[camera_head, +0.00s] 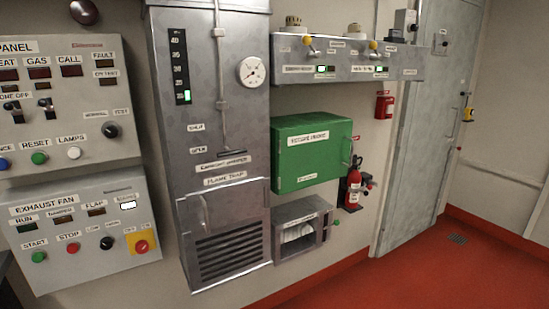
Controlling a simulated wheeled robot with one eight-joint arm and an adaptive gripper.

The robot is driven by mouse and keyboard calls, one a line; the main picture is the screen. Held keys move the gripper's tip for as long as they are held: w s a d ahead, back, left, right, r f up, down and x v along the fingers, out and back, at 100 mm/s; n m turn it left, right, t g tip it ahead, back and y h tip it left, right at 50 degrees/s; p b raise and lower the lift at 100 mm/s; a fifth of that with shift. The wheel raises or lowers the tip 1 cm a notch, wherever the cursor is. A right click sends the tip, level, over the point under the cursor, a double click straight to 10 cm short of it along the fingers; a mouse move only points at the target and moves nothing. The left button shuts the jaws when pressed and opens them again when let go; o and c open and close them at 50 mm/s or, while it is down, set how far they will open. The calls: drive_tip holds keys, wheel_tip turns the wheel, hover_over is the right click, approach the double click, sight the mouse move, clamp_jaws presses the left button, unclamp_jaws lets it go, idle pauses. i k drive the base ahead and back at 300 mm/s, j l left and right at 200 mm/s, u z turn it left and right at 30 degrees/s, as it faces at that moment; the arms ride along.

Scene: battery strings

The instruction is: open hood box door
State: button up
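A green box (293,176) hangs on the wall right of the grey cabinet, with a white label across its upper front that seems to read "ESCAPE HOODS". A smaller label is lower on its front. Its front looks closed. My gripper is not in view.
A tall grey cabinet (170,148) stands left of the green box. A grey open-fronted box (283,254) is below it, a valve panel (345,68) above. A red extinguisher (354,188) hangs close to its right side. Red floor (400,284) is clear.

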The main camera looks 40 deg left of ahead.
sight(308, 156)
drive_tip(key=u, duration=1.5)
